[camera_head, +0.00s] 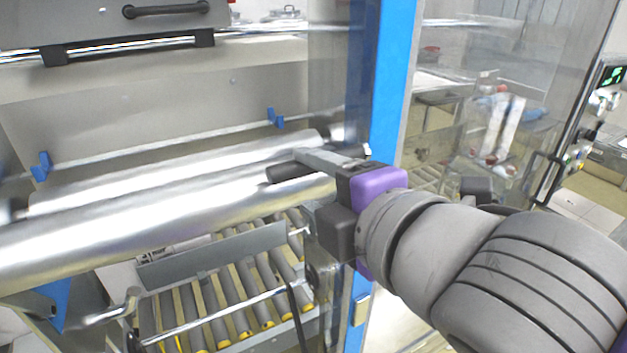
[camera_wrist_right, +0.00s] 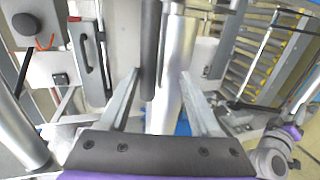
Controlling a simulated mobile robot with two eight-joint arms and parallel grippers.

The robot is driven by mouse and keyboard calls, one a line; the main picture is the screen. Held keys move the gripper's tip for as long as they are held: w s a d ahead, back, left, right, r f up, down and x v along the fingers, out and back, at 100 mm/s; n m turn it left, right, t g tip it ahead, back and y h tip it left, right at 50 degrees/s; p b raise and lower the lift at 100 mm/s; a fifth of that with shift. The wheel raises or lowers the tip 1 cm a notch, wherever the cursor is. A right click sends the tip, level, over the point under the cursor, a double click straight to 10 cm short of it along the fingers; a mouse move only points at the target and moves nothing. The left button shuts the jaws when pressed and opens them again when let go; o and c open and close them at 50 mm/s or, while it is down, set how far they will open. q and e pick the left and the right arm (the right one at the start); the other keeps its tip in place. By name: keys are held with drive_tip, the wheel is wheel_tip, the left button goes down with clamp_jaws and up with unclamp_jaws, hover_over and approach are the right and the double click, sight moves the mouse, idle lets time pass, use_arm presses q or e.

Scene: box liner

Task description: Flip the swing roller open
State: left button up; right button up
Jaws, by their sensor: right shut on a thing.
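The swing roller is taken to be the long silver roller (camera_head: 180,203) crossing the left half of the head view; a thinner silver bar (camera_head: 180,178) runs behind it. A short dark grip (camera_head: 288,172) lies at the roller's right end. My right gripper (camera_head: 306,172) reaches in from the right at that end, fingers pointing left. In the wrist view its fingers (camera_wrist_right: 162,76) stand on either side of the silver roller (camera_wrist_right: 174,60) and dark grip (camera_wrist_right: 150,42), shut on the roller end; exact contact is hard to see. My left gripper is not in view.
A blue upright post (camera_head: 393,85) and clear panel (camera_head: 500,100) stand close to my right arm. Below the roller is a conveyor of grey rollers (camera_head: 235,285) with yellow ends. A grey cover with a black handle (camera_head: 165,10) is above.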

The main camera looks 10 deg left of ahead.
drive_tip(key=shift+s+d, duration=0.1)
drive_tip(key=shift+s+d+r, duration=0.1)
drive_tip(key=shift+s, duration=0.1)
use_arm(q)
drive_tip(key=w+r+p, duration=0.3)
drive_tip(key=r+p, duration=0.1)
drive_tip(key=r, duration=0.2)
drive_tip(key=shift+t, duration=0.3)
use_arm(e)
drive_tip(key=v, duration=1)
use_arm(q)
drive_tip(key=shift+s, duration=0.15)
use_arm(e)
drive_tip(key=shift+s, duration=0.1)
